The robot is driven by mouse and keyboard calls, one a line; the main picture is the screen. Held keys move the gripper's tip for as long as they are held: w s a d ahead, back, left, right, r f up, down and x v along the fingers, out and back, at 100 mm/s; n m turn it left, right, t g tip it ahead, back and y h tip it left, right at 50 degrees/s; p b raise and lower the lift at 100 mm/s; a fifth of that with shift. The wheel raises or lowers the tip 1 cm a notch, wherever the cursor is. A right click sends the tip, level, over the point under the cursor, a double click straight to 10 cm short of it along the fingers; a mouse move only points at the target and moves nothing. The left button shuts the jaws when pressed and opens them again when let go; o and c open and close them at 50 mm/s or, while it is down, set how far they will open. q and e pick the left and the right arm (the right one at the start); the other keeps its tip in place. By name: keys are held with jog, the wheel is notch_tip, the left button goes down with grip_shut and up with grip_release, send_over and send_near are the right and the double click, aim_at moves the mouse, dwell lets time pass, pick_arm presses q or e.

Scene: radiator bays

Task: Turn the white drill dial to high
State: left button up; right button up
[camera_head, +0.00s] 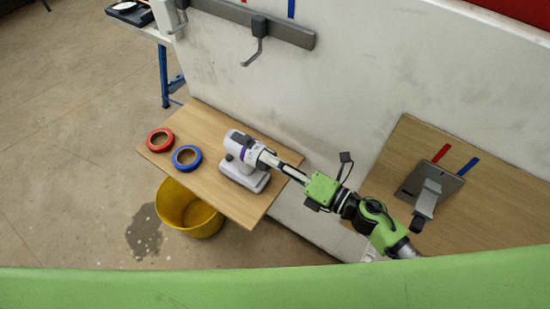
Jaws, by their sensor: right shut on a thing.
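The white drill (237,144) is on the left wooden board, with a purple band around it and a pale foot (243,179) resting on the wood. Its front end points right, towards my right arm. My right gripper (268,159) reaches in from the right and is shut on the front end of the drill. The fingers cover that part, so I cannot make out the dial or its setting. My left gripper is not in view.
A red tape roll (149,140) and a blue tape roll (177,158) lie left of the drill. A yellow bucket (190,222) stands on the floor below. A wall (330,105) rises behind. A second board (490,215) at right holds a grey plate (413,181).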

jog(key=shift+m, duration=0.5)
jog(key=o, duration=1.1)
jog(key=shift+o, duration=0.2)
